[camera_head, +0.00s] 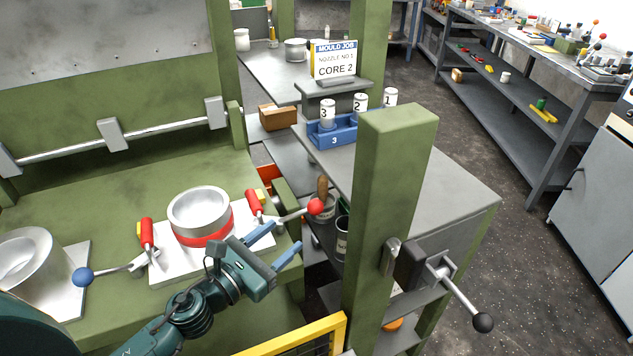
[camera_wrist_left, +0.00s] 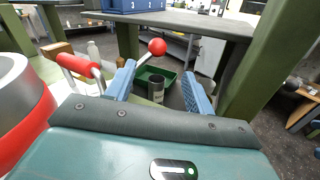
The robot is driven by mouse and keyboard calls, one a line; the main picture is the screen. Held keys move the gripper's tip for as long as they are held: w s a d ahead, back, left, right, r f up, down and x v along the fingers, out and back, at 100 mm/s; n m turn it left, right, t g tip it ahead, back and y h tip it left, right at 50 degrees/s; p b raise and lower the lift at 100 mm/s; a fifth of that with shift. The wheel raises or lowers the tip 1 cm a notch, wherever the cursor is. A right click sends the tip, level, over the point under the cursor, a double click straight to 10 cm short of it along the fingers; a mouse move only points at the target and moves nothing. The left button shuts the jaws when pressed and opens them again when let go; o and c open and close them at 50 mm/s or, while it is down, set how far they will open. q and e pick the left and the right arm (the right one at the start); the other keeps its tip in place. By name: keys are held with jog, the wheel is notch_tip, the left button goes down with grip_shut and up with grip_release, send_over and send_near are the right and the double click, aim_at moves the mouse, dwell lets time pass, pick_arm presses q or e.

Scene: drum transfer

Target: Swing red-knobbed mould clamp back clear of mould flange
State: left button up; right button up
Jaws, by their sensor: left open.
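The red-knobbed clamp's ball (camera_head: 316,206) is at the end of a metal lever, to the right of the round mould (camera_head: 199,214) with its red band. The lever runs left towards a red handle (camera_head: 254,203) at the mould plate's right edge. My left gripper (camera_head: 276,242) is open, its blue fingers below and left of the red ball in the head view. In the left wrist view the red ball (camera_wrist_left: 157,47) shows between and beyond the two open fingers (camera_wrist_left: 158,85). Nothing is seen between the fingertips. My right gripper is not in view.
A blue-knobbed clamp (camera_head: 82,277) is on the mould's left. A green post (camera_head: 388,200) with a black-knobbed latch (camera_head: 482,322) stands to the right. A yellow rail (camera_head: 300,338) is in front. A grey table (camera_head: 455,195) holds a blue rack (camera_head: 332,132) with numbered cores.

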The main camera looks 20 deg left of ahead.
aim_at(320, 202)
pick_arm(q)
jog(key=shift+w+a, duration=0.2)
jog(key=shift+w, duration=0.4)
jog(key=shift+w+d+r, duration=0.1)
jog(key=shift+w+d, duration=0.1)
jog(key=shift+w, duration=0.1)
jog(key=p+x, duration=0.2)
jog(key=x, duration=1)
jog(key=shift+s+d, duration=0.1)
jog(key=shift+d, duration=0.05)
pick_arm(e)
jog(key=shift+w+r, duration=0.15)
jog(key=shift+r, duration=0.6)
pick_arm(q)
grip_shut()
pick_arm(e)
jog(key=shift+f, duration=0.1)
